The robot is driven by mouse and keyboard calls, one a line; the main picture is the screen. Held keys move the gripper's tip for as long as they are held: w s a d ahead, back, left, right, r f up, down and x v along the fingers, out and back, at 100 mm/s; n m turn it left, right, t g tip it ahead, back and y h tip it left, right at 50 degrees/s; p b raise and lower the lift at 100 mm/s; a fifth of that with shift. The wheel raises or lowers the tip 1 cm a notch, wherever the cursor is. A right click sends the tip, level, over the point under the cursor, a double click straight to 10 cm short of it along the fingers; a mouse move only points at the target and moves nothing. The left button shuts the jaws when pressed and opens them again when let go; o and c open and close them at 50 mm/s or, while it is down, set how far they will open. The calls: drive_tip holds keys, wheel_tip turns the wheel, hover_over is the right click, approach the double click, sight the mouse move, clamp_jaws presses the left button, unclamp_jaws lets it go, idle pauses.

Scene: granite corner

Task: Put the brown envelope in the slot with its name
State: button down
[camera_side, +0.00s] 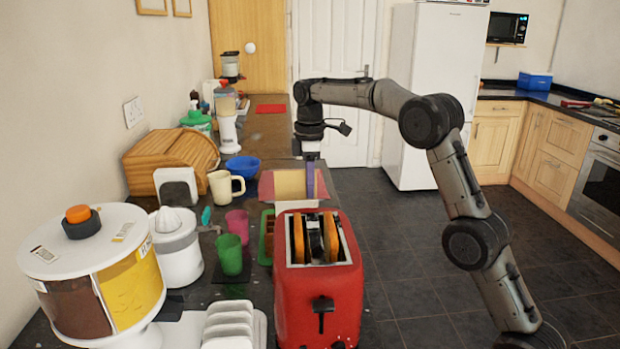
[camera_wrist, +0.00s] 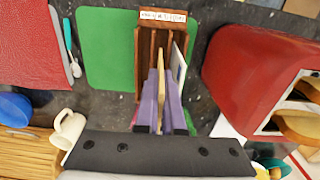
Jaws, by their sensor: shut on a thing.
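A wooden letter rack (camera_wrist: 137,50) with narrow slots stands on the dark counter, its white label strip (camera_wrist: 163,17) at the top in the wrist view, too small to read surely. My gripper (camera_wrist: 160,118) has purple fingers shut on the brown envelope (camera_wrist: 161,72), seen edge-on and lined up with the rack's middle slot. How deep it sits there I cannot tell. A white envelope (camera_wrist: 179,66) stands in the right-hand slot. In the side view my gripper (camera_side: 311,183) points down beside the tan face of the envelope (camera_side: 290,183), behind the toaster; the rack is partly hidden.
The red toaster (camera_side: 318,290) stands close in front of the rack. A green mat (camera_wrist: 105,48) lies beside the rack. A cream mug (camera_side: 222,187), blue bowl (camera_side: 243,167) and wooden bread bin (camera_side: 170,160) stand to the left. Cups and a canister crowd the near counter.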

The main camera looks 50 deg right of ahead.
sight(310, 204)
drive_tip(key=shift+f, duration=2.65)
drive_tip(key=c, duration=1)
unclamp_jaws()
drive_tip(key=shift+o, duration=0.2)
drive_tip(key=shift+r, duration=0.1)
wheel_tip(310, 204, up, 8)
drive_tip(key=shift+a, duration=0.1)
